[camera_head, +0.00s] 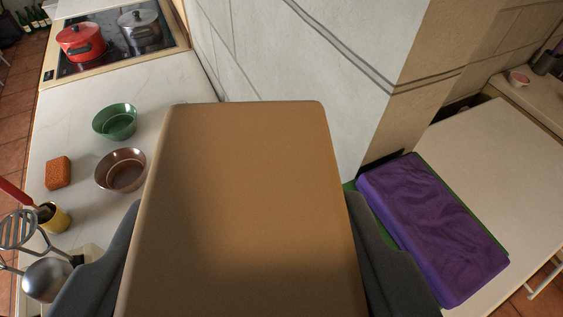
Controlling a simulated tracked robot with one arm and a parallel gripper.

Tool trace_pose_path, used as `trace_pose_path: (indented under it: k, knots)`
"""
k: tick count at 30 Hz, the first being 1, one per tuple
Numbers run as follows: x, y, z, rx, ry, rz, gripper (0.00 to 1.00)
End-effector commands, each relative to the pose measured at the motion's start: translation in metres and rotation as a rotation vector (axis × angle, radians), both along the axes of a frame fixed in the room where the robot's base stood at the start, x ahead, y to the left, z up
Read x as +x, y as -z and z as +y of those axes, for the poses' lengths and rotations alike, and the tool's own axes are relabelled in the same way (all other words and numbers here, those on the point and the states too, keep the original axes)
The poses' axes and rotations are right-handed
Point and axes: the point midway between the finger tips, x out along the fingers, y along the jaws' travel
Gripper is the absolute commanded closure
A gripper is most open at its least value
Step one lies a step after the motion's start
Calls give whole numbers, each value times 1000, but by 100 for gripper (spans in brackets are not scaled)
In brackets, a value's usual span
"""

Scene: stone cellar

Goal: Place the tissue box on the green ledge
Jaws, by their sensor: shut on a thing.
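My gripper (245,255) is shut on a large tan box (240,190) with rounded corners. Its dark fingers show on the left and right sides of the box. The face towards me is plain, with no tissue or slot visible; I take it to be the tissue box. The green ledge shows as a thin green rim (448,184) at the right. A purple block-like thing (430,225) with a wavy pattern lies on it and covers most of it. The held box is left of the ledge in the picture and hides much of the middle.
A pale wall corner (320,60) stands behind the box. On the left counter are a green bowl (115,122), a brown bowl (121,170), an orange sponge (58,172) and a yellow cup (54,218) with utensils. The right counter (490,150) has bare room beyond the purple thing.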

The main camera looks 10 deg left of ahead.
Motion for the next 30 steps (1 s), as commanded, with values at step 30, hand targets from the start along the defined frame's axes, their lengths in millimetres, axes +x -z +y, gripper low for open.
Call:
trace_pose_path:
  k: [30]
  knots:
    - [17, 39, 1, 0, -3, 0, 82]
